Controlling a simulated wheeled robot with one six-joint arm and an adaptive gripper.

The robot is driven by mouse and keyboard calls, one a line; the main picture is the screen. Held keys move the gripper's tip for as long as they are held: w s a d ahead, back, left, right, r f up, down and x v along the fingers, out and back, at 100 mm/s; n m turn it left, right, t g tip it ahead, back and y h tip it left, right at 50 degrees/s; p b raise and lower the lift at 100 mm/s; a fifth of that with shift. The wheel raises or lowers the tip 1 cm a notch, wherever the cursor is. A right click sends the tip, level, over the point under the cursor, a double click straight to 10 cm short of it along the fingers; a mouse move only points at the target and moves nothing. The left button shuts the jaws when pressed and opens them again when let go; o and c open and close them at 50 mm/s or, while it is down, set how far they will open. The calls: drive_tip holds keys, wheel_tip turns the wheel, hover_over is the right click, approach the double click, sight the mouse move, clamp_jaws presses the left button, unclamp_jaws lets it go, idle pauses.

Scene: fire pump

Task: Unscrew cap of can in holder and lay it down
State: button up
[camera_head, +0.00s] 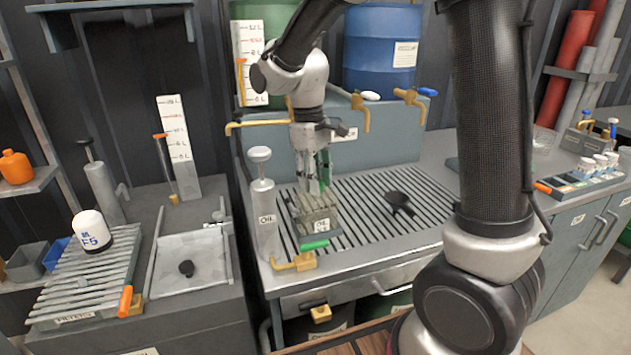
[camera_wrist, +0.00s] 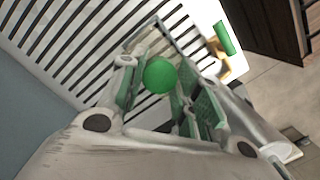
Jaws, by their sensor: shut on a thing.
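The holder (camera_head: 318,226) is an open metal box with an OIL label, standing at the front left of the slatted drain counter. My gripper (camera_head: 312,188) points straight down into the top of the holder. In the wrist view, a round green cap (camera_wrist: 160,74) sits between the two fingers of my gripper (camera_wrist: 156,82), and they are shut on it. The wall of the holder (camera_wrist: 185,42) shows just beyond the cap. The can's body is hidden by the holder and fingers, so I cannot tell whether the cap still touches it.
A brass tap with a green handle (camera_head: 314,245) is at the counter's front edge. A grey OIL pump (camera_head: 264,215) stands left of the holder. A black funnel (camera_head: 399,202) lies to the right. Bare slatted counter (camera_head: 365,190) lies between holder and funnel.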

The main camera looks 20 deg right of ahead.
drive_tip(key=shift+r, duration=3.15)
